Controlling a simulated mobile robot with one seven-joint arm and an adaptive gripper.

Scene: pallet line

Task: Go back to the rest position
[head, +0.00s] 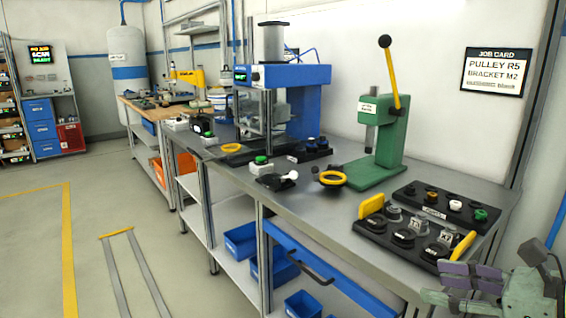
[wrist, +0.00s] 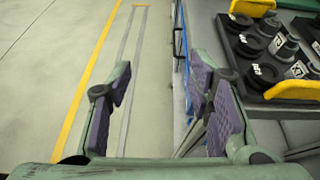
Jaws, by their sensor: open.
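My gripper (head: 458,287) shows at the lower right of the head view, just off the front edge of the bench. In the wrist view my gripper (wrist: 160,95) has its two purple-padded fingers spread wide apart, with nothing between them. It hangs over the floor beside the bench. A black tray (head: 372,232) with yellow handles and dark round parts stands on the bench close to the gripper. The tray also shows at the upper right of the wrist view (wrist: 246,84), apart from the fingers.
A green hand press (head: 385,150) with a yellow lever and a blue press machine (head: 300,75) stand on the steel bench (head: 322,205). A second black tray (head: 415,193) lies behind the first. Blue bins (head: 240,240) sit below. The floor (head: 130,215) at left is clear.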

